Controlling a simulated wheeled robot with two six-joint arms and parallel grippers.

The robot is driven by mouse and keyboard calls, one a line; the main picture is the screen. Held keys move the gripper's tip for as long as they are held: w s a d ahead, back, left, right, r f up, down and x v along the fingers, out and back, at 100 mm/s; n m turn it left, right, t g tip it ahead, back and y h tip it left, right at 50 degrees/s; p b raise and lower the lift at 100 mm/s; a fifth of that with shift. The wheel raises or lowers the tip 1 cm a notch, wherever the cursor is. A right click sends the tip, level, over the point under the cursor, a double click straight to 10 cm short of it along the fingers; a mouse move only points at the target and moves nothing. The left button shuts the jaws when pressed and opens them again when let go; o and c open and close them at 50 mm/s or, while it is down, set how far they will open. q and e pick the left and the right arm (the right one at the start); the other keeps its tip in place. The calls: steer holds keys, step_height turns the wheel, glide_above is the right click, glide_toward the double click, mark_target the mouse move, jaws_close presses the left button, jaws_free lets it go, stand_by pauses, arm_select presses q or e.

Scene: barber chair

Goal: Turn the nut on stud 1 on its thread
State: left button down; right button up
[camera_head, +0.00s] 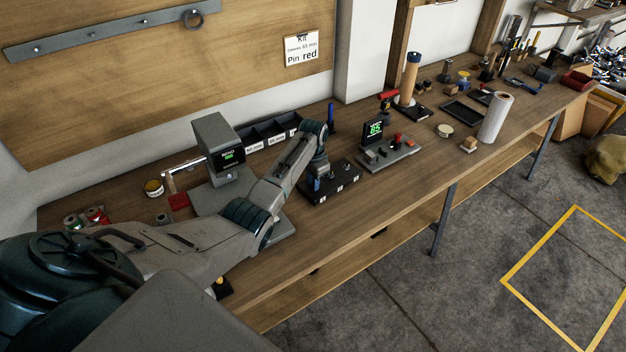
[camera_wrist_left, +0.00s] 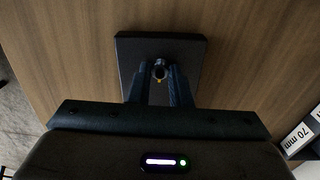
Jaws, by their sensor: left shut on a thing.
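A black stud block (camera_head: 343,181) with small white labels on its front edge stands on the bench. My left gripper (camera_head: 316,184) points down over its left part. In the left wrist view my left gripper (camera_wrist_left: 159,78) is shut on a small metal nut (camera_wrist_left: 159,67) above the black block (camera_wrist_left: 190,50). A bit of yellow shows at the nut. The stud is mostly hidden, and I cannot read its number. In the head view the nut is hidden by the gripper.
A grey fixture with a green display (camera_head: 374,130) stands right of the block. A grey press-like device (camera_head: 215,140) stands left, with labelled dark bins (camera_head: 270,134) behind. A blue upright tool (camera_head: 331,115) is behind the gripper.

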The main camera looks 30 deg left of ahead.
arm_select(q)
steer(key=shift+w, duration=0.1)
steer(key=c, duration=1.3)
jaws_free()
steer(key=shift+c, duration=0.2)
steer(key=shift+r, duration=0.1)
step_height(320, 180, up, 11)
steer(key=b, duration=0.2)
steer(key=shift+b, duration=0.3)
steer(key=shift+f, duration=0.2)
